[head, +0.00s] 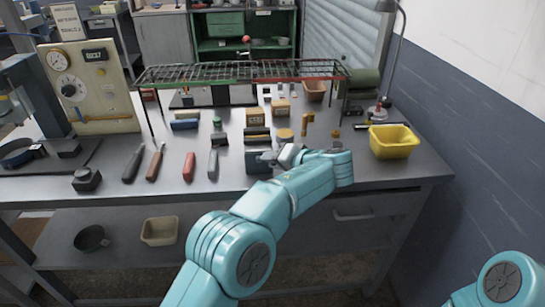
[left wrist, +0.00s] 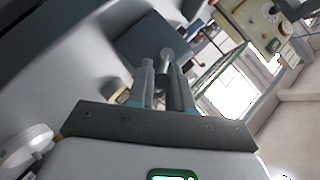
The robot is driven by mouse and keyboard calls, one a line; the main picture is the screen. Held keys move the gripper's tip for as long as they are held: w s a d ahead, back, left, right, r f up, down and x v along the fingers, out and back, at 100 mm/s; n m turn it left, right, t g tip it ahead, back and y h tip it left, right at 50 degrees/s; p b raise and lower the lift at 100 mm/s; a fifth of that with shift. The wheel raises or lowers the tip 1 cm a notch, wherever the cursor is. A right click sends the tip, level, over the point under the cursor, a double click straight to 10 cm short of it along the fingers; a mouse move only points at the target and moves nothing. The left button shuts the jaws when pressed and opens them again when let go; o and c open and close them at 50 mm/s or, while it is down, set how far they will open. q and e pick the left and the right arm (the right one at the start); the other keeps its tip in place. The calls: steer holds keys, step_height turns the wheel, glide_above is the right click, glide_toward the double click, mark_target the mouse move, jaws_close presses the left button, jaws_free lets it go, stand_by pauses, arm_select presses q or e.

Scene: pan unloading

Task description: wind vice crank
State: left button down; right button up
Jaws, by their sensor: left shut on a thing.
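The vice (head: 258,160) is a dark grey-green block near the front edge of the bench, in the middle of the head view. It also shows as a dark block behind the fingertips in the left wrist view (left wrist: 140,42). My left gripper (head: 272,156) reaches in from the right of the vice, at its front. In the left wrist view its two fingers (left wrist: 164,80) are close together, shut on a light grey, round-ended crank part (left wrist: 167,54). The rest of the crank is hidden by the fingers. My right gripper is out of view.
A wire rack (head: 240,72) spans the bench behind the vice. A yellow bin (head: 394,142) stands at the right, and a gauge panel (head: 90,85) at the left. Tools, including a red-handled one (head: 189,167), lie left of the vice. Bare bench lies along the front edge.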

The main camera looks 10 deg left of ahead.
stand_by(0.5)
arm_select(q)
steer(key=c, duration=1.1)
jaws_free()
steer(key=shift+f, duration=0.1)
steer(key=shift+c, duration=0.2)
